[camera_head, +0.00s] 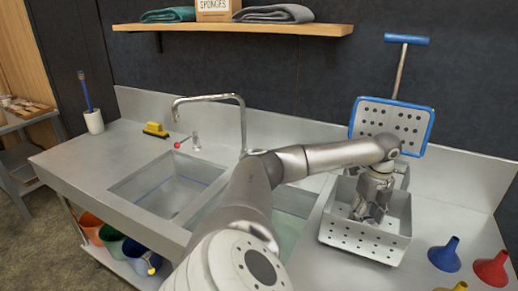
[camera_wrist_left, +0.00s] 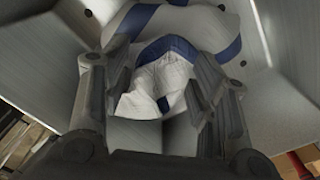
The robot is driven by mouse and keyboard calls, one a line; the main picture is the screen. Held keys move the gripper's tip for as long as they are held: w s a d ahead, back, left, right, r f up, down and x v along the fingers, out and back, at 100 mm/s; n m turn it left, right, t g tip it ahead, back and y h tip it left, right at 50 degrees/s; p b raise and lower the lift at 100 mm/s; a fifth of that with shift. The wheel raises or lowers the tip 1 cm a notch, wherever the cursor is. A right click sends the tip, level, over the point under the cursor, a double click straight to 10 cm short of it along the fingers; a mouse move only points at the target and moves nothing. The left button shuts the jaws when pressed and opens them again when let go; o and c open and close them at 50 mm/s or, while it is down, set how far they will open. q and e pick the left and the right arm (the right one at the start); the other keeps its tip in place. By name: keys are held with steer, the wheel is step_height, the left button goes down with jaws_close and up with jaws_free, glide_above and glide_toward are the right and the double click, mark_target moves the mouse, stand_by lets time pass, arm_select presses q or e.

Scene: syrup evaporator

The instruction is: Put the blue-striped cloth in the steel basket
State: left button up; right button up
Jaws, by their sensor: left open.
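The steel basket (camera_head: 362,241) is an open metal box with perforated walls, standing on the counter right of the sink. My left gripper (camera_head: 368,210) reaches down into it. In the wrist view the blue-striped cloth (camera_wrist_left: 172,78) is white with blue bands and lies crumpled inside the basket's metal walls (camera_wrist_left: 290,55). The left gripper (camera_wrist_left: 150,85) is open, with its fingers on either side of a raised fold of the cloth. In the head view the gripper and basket wall hide the cloth. My right gripper is not in view.
A blue-framed perforated skimmer (camera_head: 391,118) stands behind the basket. Blue (camera_head: 445,255) and red (camera_head: 492,268) funnels are to its right. The faucet (camera_head: 241,120) and sink are to the left. A shelf (camera_head: 240,28) with folded cloths hangs above.

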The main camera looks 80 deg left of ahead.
arm_select(q)
steer(key=o, duration=0.7)
steer(key=shift+r, duration=0.1)
step_height(320, 180, up, 5)
steer(key=p, duration=0.4)
steer(key=shift+r+p, duration=0.2)
steer(key=shift+p, duration=0.15)
step_height(320, 180, up, 12)
